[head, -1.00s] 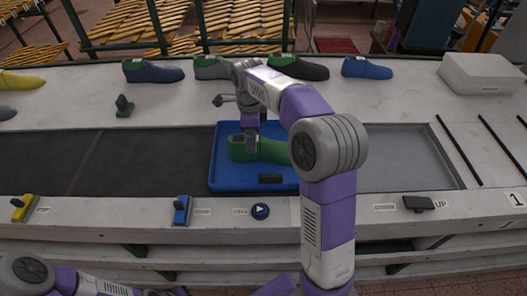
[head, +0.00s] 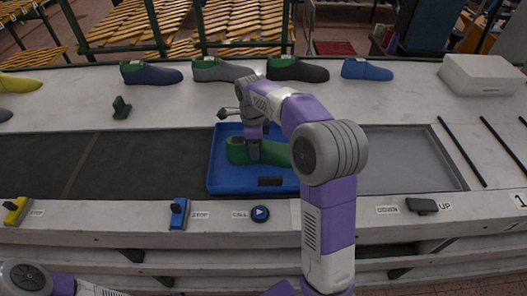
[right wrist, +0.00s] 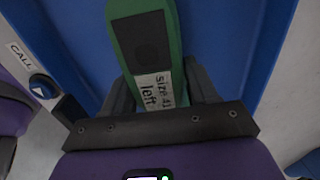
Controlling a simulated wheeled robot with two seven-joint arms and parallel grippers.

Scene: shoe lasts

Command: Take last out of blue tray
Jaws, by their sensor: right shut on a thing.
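A green shoe last (head: 270,152) lies in the blue tray (head: 216,170) on the conveyor. Part of the last is hidden behind my right arm in the head view. My right gripper (head: 254,152) points down into the tray and is shut on the last near its label end. In the right wrist view the green last (right wrist: 172,30) sits between the fingers of the gripper (right wrist: 163,98), and its label reads "size 41 left". The blue tray floor (right wrist: 225,40) shows around it. My left arm shows at the lower left of the head view; its gripper is out of frame.
Several lasts, such as a dark blue one (head: 153,74) and a bright blue one (head: 367,70), stand along the back ledge. A white box (head: 482,75) is at the back right. The dark belt (head: 130,165) left of the tray is clear. A grey tray area (head: 405,160) lies right.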

